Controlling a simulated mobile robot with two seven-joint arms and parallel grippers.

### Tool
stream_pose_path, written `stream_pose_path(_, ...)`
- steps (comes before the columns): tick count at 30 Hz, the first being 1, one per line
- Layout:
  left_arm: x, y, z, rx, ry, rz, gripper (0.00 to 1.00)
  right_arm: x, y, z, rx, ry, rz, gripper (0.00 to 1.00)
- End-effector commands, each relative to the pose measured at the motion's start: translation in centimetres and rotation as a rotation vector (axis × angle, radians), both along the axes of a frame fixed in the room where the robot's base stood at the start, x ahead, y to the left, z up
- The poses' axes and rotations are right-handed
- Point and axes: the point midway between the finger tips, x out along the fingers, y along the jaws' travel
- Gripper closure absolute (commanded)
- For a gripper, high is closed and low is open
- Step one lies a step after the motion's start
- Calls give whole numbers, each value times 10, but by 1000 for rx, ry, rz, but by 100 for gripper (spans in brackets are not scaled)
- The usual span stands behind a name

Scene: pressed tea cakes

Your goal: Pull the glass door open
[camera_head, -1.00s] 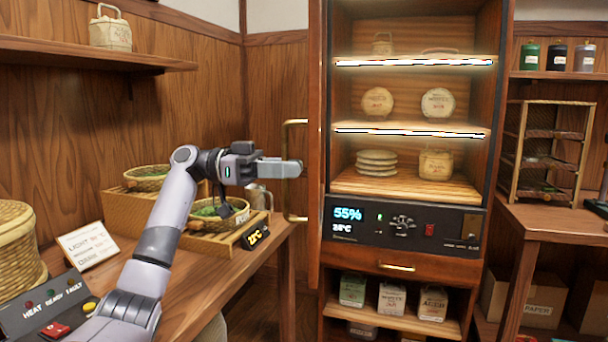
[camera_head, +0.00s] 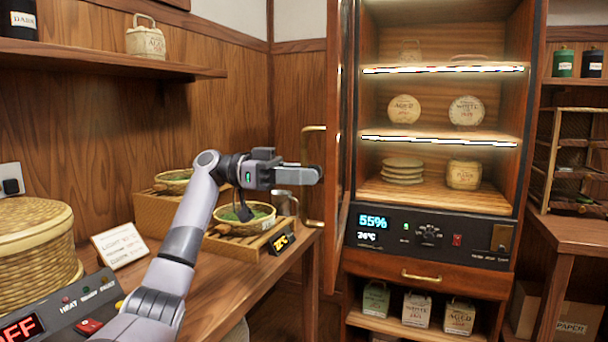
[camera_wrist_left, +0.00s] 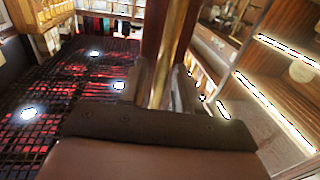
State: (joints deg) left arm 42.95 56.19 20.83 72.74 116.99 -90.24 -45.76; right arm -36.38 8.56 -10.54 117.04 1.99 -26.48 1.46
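The glass door (camera_head: 337,215) stands swung out at the left side of the lit cabinet (camera_head: 435,255), seen nearly edge-on. Its brass handle (camera_head: 313,223) is on the door's left face. My left gripper (camera_head: 312,175) reaches from the left to the middle of the handle's upright bar. In the left wrist view the brass bar (camera_wrist_left: 175,45) runs between the two fingers (camera_wrist_left: 160,88), which look closed around it. The fingers partly hide the bar. My right gripper is in neither view.
A wooden counter (camera_head: 205,300) at left carries baskets (camera_head: 243,229) on a slatted stand, a sign (camera_head: 118,244) and a control box (camera_head: 75,318). Tea cakes (camera_head: 404,109) sit on the cabinet shelves. A side table (camera_head: 575,230) stands at right. Floor shows below the door.

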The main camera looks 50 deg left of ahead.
Motion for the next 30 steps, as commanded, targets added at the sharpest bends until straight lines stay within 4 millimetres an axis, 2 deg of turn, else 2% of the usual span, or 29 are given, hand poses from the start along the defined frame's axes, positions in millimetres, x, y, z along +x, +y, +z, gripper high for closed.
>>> stream_pose_path(5, -7, 10, 0, -2, -1, 2, 67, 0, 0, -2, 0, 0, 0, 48)
stream_pose_path(12, -31, 42, 1, -1, -2, 2, 67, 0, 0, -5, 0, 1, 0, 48)
stream_pose_path(16, -39, 53, 0, -1, 0, 1, 67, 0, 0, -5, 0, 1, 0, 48)
stream_pose_path(30, -43, 57, 0, 0, 0, 0, 67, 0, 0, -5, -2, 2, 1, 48)
